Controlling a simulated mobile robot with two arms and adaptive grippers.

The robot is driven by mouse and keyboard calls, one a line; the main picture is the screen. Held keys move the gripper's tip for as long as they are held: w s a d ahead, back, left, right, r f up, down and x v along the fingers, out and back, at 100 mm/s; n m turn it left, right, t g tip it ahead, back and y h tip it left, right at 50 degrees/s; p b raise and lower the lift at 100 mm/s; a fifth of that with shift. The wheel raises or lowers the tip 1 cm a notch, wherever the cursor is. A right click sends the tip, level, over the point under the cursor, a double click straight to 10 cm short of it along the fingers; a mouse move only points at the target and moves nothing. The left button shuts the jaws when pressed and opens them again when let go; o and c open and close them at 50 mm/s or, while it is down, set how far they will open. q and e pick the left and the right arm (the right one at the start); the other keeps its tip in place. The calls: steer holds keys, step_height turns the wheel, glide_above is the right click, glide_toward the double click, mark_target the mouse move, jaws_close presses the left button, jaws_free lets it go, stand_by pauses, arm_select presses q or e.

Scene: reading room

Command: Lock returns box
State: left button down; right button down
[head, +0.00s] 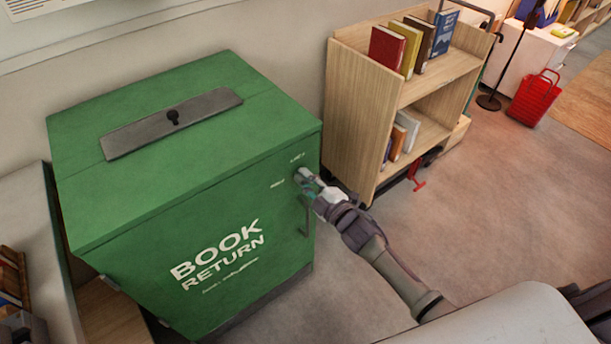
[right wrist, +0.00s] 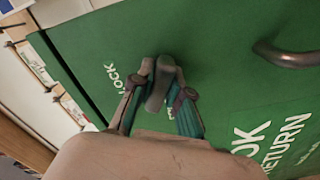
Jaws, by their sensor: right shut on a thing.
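The green returns box (head: 150,200) stands against the wall on the left, with "BOOK RETURN" in white on its front. My right gripper (head: 308,180) is at the upper right corner of that front. In the right wrist view its fingers (right wrist: 163,78) are shut on a grey lock knob (right wrist: 156,95), which they partly hide. White "LOCK" lettering (right wrist: 113,75) shows beside the knob; a second label is partly covered by the fingers. The knob's exact turn is hard to tell. The front looks closed. My left gripper is not in view.
A bar handle (head: 305,216) sticks out below the lock. A grey plate with a black knob (head: 173,117) lies on the box top. A wooden book cart (head: 360,120) stands close on the right.

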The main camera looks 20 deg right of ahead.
steer(key=m+p, duration=0.1)
steer(key=m, duration=0.5)
steer(key=shift+p, duration=0.4)
steer(key=m, duration=0.5)
steer(key=shift+m+p, duration=0.3)
steer(key=c, duration=1.1)
jaws_free()
steer(key=shift+s, duration=0.25)
steer(key=v, duration=1.1)
steer(key=shift+s+d, duration=0.15)
steer(key=shift+s, duration=0.15)
